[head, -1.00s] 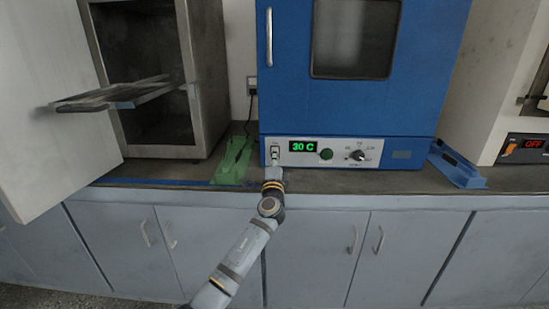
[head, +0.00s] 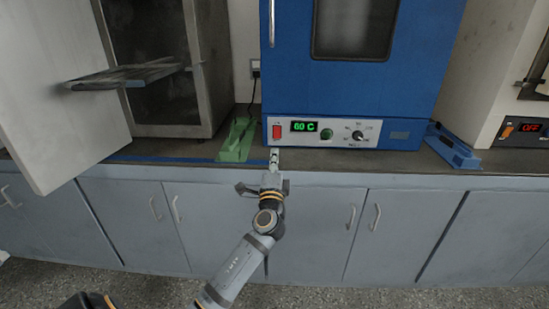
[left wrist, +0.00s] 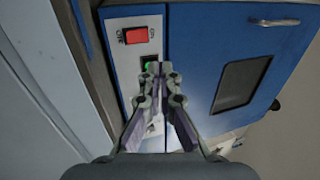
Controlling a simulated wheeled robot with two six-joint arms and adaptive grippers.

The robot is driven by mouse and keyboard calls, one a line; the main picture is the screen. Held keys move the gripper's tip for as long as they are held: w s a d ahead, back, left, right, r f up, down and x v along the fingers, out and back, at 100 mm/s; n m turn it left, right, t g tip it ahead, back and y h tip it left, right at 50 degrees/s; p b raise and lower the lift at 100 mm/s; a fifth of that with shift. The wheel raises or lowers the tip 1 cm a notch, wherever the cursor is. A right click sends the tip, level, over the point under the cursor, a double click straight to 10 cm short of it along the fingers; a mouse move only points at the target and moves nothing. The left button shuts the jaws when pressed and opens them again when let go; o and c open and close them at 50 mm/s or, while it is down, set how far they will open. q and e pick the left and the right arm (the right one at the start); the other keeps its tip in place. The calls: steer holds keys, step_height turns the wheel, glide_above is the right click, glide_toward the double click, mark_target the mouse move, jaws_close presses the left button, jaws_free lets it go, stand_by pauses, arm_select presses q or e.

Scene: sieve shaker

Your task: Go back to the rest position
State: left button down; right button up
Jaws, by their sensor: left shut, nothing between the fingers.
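My left gripper (head: 274,157) is shut and empty. It is just in front of the counter edge, below the blue oven's control panel and apart from it. In the left wrist view its closed fingers (left wrist: 158,72) cover part of the panel. The blue oven (head: 290,110) has a red switch (head: 277,132), a display (head: 304,126) reading 60 C, a green button and a knob. The red switch also shows in the left wrist view (left wrist: 136,35). My right gripper is not in view; a bit of dark arm shows at the bottom left.
An open cabinet (head: 205,70) with its door (head: 60,110) swung out and a shelf (head: 125,73) jutting out stands at left. A green holder (head: 238,140) and a blue holder (head: 452,150) lie on the counter (head: 350,160). Another unit (head: 525,131) at right reads OFF.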

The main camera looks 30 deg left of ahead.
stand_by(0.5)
